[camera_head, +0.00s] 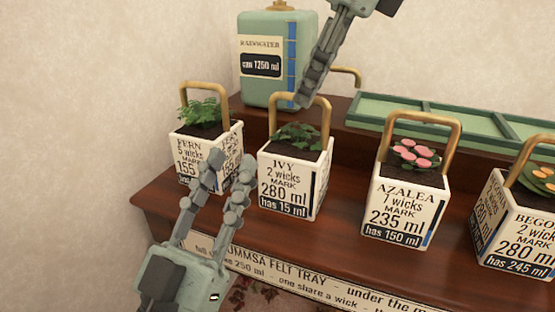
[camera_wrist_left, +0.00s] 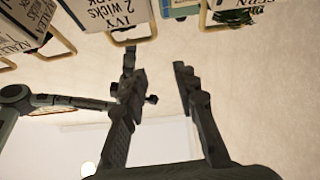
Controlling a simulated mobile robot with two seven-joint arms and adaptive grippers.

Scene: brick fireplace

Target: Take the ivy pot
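The ivy pot (camera_head: 283,187) is a white cube labelled "IVY 2 wicks" with dark green leaves and a brass loop handle (camera_head: 328,122). It stands upright on the wooden step between the fern and azalea pots. It also shows at the top of the left wrist view (camera_wrist_left: 112,12). My left gripper (camera_head: 232,160) is open and empty, left of the ivy pot, overlapping the fern pot in the head view. My right gripper (camera_head: 304,99) reaches down from the top, its tips by the top of the ivy handle. Its fingers overlap, so contact and opening are unclear.
The fern pot (camera_head: 184,156), azalea pot (camera_head: 405,211) and begonia pot (camera_head: 510,228) share the step. Behind stand a green rainwater tank (camera_head: 262,88) and a green divided tray (camera_head: 390,109).

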